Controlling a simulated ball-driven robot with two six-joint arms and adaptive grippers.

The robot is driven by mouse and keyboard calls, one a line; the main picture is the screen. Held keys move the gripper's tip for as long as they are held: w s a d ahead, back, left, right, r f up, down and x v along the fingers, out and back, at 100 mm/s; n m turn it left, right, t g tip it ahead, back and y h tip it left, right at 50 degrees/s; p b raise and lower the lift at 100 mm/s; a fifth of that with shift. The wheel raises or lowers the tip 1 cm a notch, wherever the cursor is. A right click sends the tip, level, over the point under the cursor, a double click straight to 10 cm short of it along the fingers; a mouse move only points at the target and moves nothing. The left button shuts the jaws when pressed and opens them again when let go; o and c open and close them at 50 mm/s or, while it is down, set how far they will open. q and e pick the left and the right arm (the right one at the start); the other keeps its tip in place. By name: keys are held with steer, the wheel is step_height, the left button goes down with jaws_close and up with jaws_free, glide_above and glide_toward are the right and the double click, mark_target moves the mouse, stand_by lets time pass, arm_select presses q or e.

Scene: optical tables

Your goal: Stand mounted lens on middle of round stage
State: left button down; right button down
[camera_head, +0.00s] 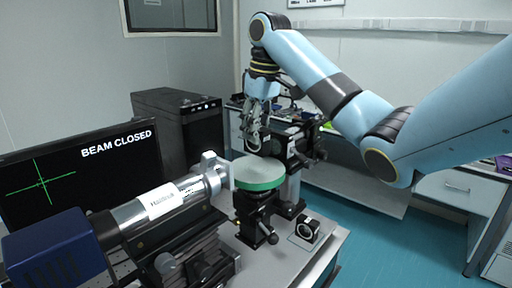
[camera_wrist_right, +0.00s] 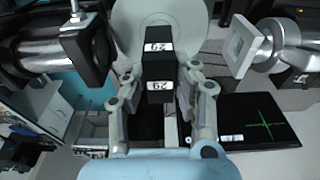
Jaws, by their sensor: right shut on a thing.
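My right gripper (camera_head: 257,135) hangs above the back edge of the round stage (camera_head: 258,172), a pale disc with a green rim. In the right wrist view its two fingers (camera_wrist_right: 160,100) are closed on a black block with white "29" labels (camera_wrist_right: 158,88), which I take for the mounted lens seen from above. Its glass is hidden. The far end of the block overlaps the pale stage disc (camera_wrist_right: 190,15) in that view; I cannot tell whether they touch. My left gripper is not in view.
A silver tube with a blue housing (camera_head: 45,250) stands left of the stage, and a black mount (camera_head: 290,150) behind it to the right. A monitor (camera_head: 85,180) reads "BEAM CLOSED".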

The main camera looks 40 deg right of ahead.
steer(key=shift+w+f, duration=0.2)
steer(key=shift+f, duration=0.05)
step_height(320, 180, down, 3)
steer(key=shift+s+f+p, duration=0.1)
steer(key=shift+p, duration=0.65)
steer(key=shift+f, duration=0.2)
steer(key=shift+f, duration=0.1)
steer(key=c, duration=1)
jaws_free()
steer(key=shift+c, duration=0.2)
